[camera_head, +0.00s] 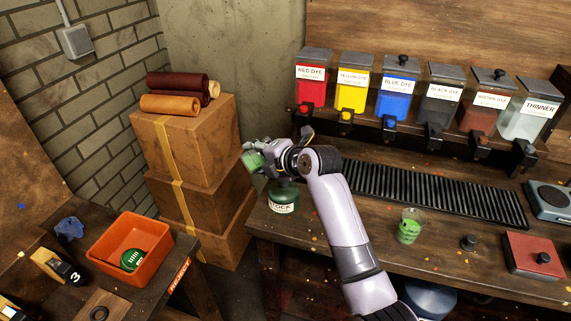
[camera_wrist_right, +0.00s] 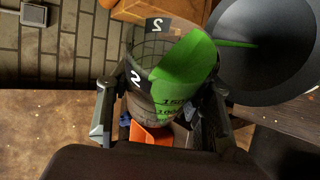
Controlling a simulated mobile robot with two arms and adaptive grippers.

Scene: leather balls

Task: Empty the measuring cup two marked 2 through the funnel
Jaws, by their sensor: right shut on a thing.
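My right gripper (camera_head: 260,156) is shut on the measuring cup marked 2 (camera_head: 252,161), above the left end of the bench. In the right wrist view the clear cup (camera_wrist_right: 146,82) sits between the fingers, tilted, with green liquid along its right wall. A thin green streak reaches from its rim over the dark funnel (camera_wrist_right: 262,70). The green jar labelled STOCK (camera_head: 284,201) stands on the bench below the gripper. In the head view my wrist hides most of the funnel. My left gripper is not in view.
Another cup with green contents (camera_head: 410,226) stands on the bench, before the black grate (camera_head: 430,190). Dye dispensers (camera_head: 396,95) line the back. An orange bin (camera_head: 128,236) holds a green round thing, beside a black item marked 3 (camera_head: 66,271). Boxes (camera_head: 180,150) stand behind.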

